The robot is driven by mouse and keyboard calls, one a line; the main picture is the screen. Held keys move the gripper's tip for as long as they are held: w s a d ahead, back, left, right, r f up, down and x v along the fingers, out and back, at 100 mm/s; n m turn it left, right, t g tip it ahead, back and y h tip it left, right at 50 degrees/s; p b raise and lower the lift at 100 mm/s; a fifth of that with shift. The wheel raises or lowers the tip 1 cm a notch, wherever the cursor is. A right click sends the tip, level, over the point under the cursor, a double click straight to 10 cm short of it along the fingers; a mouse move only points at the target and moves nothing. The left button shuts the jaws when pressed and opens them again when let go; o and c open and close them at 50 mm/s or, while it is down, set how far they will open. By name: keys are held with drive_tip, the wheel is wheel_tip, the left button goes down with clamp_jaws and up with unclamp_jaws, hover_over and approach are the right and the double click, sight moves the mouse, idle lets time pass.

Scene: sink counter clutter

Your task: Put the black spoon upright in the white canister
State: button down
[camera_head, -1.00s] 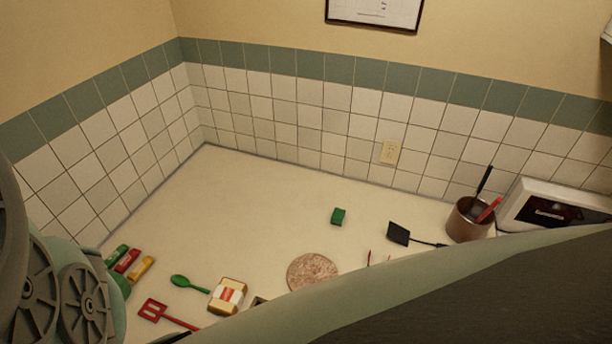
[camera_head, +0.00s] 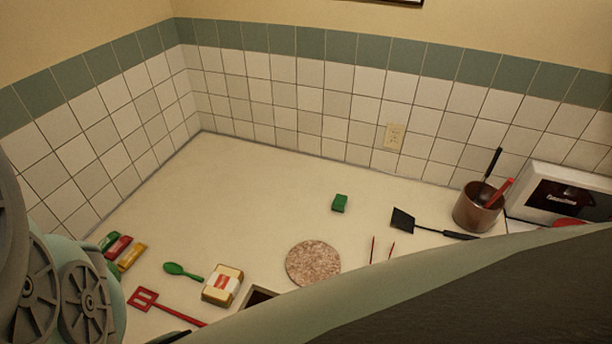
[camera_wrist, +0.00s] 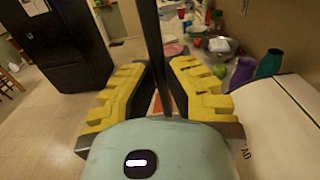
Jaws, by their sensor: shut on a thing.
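In the wrist view, my gripper (camera_wrist: 161,80) has its yellow fingers closed around a long, thin black handle (camera_wrist: 154,45), which looks like the black spoon. The handle runs up past the top edge of the picture, and its bowl is not visible. I cannot identify a white canister in either view. A white surface with the letters "AD" (camera_wrist: 275,125) lies right of my gripper in the wrist view; I cannot tell what it belongs to. My gripper is out of the head view, where my arm covers the lower right.
A brown pot (camera_head: 477,213) holds black and red utensils beside a white appliance (camera_head: 560,193). The back left is clear.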

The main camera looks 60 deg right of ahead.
drive_tip(key=shift+f+b, duration=0.3)
drive_tip(key=shift+f, duration=0.25)
drive_tip(key=c, duration=1)
unclamp_jaws()
drive_tip(key=shift+c, duration=0.2)
drive_tip(key=v, duration=1.2)
